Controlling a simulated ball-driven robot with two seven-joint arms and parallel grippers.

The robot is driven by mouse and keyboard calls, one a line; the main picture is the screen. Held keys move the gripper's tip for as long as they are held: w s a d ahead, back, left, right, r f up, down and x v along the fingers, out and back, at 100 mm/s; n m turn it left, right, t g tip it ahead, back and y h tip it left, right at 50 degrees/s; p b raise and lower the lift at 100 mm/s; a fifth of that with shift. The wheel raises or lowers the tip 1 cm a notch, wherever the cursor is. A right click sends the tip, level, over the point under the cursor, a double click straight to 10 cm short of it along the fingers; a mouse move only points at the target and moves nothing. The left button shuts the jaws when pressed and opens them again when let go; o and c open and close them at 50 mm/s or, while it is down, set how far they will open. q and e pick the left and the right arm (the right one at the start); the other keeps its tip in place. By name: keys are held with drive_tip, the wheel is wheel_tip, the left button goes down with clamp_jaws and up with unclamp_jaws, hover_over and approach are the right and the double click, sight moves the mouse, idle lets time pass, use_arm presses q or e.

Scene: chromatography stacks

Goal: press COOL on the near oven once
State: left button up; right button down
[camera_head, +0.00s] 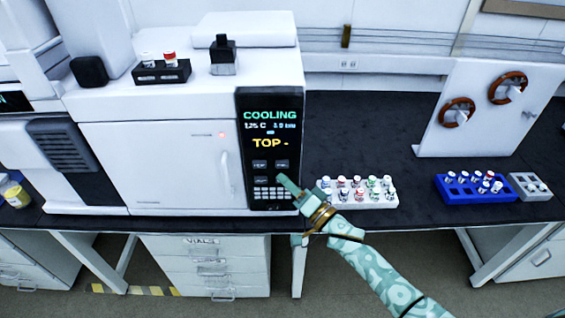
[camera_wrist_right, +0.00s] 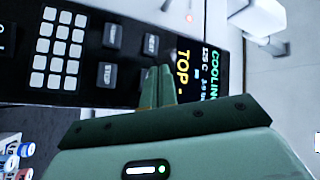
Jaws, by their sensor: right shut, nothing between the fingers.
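The near oven (camera_head: 150,150) is a white box on the bench with a door and a dark control panel (camera_head: 270,105). Its display reads COOLING, about 125 C, and TOP - in yellow. Contact cannot be told. My left gripper is not in view.
A white vial rack (camera_head: 362,203) stands right of the oven, close to my right gripper. A blue rack (camera_head: 470,196) and a grey rack (camera_head: 530,188) are farther right. A white panel with brown rings (camera_head: 470,75) stands behind them. A dark vial holder (camera_head: 160,77) sits on the oven.

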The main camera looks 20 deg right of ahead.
drive_tip(key=s, duration=0.1)
drive_tip(key=s+a+p, duration=0.1)
drive_tip(key=s, duration=0.1)
idle(0.9)
drive_tip(key=s+d+f+n+g+h, duration=0.2)
drive_tip(key=s+d+f+n+h, duration=0.1)
drive_tip(key=f, duration=0.6)
drive_tip(key=s+d+f+n+g+h, duration=0.2)
drive_tip(key=s+f+g, duration=0.15)
drive_tip(key=f, duration=0.65)
drive_tip(key=s+d+f+n+g+h, duration=0.2)
drive_tip(key=s+d+f+n+h, duration=0.1)
drive_tip(key=f, duration=0.6)
drive_tip(key=s+d+f+n+g+h+b, duration=0.1)
drive_tip(key=s+f+g, duration=0.2)
drive_tip(key=s+f, duration=0.5)
drive_tip(key=s+d+f+n+g+b, duration=0.1)
drive_tip(key=s+d+f+g, duration=0.3)
drive_tip(key=s, duration=0.7)
drive_tip(key=s+a+f+g+b, duration=0.1)
drive_tip(key=s+f, duration=0.2)
drive_tip(key=s, duration=0.7)
drive_tip(key=s+a+f+g, duration=0.2)
drive_tip(key=s+f, duration=0.1)
drive_tip(key=s, duration=0.7)
drive_tip(key=shift+a+f+h+b, duration=0.2)
drive_tip(key=shift+f+h+b, duration=0.1)
drive_tip(key=shift+f+b, duration=0.05)
